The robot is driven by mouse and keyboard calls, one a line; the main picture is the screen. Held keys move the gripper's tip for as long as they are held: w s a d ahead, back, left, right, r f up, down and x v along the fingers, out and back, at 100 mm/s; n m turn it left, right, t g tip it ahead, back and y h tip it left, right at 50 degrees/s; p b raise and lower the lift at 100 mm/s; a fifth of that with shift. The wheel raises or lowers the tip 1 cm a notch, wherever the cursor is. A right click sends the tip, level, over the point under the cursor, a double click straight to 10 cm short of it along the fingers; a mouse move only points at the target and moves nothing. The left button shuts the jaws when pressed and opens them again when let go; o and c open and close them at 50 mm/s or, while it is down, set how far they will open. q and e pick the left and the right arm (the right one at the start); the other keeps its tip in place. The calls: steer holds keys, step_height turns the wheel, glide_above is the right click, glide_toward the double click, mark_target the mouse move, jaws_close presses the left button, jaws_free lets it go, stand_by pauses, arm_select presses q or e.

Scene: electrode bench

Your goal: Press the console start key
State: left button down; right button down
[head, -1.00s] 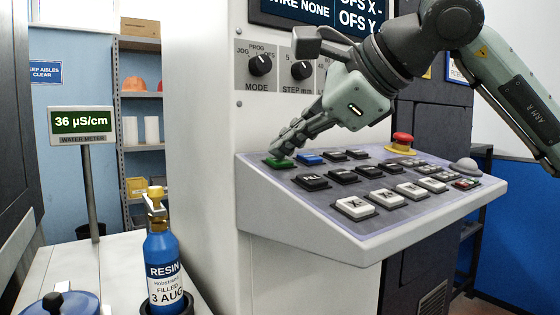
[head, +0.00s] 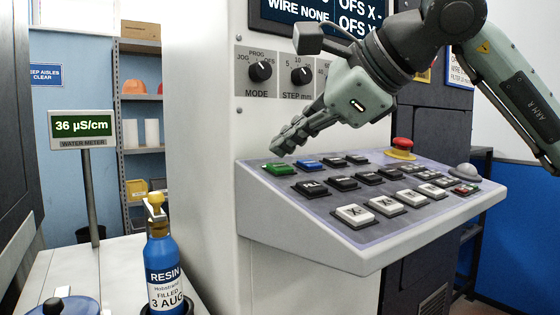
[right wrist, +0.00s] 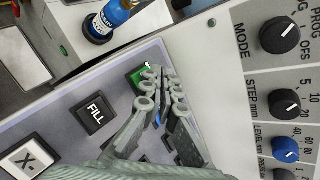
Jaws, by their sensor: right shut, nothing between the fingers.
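The console's sloped key panel (head: 290,203) carries a green key (head: 279,169) at its far left corner, with no readable label; I take it as the start key. My right gripper (head: 281,149) is shut and empty, its fingertips just above the green key with a small gap showing. In the right wrist view the shut fingers (right wrist: 154,80) partly cover the green key (right wrist: 137,75). My left gripper is not in view.
A blue key (head: 309,164) is right beside the green one, with rows of black and white keys nearer. A red emergency button (head: 402,144) stands at the back right. MODE knob (head: 260,71) and STEP knob (head: 301,75) are on the upright panel behind. A blue resin bottle (head: 163,262) stands left.

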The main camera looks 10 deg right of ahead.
steer(key=r+p, duration=0.1)
steer(key=r, duration=0.1)
steer(key=s+r+p, duration=0.1)
steer(key=r+p, duration=0.1)
steer(key=r, duration=0.1)
steer(key=shift+d, duration=0.2)
stand_by(0.3)
steer(key=shift+f, duration=0.1)
stand_by(0.4)
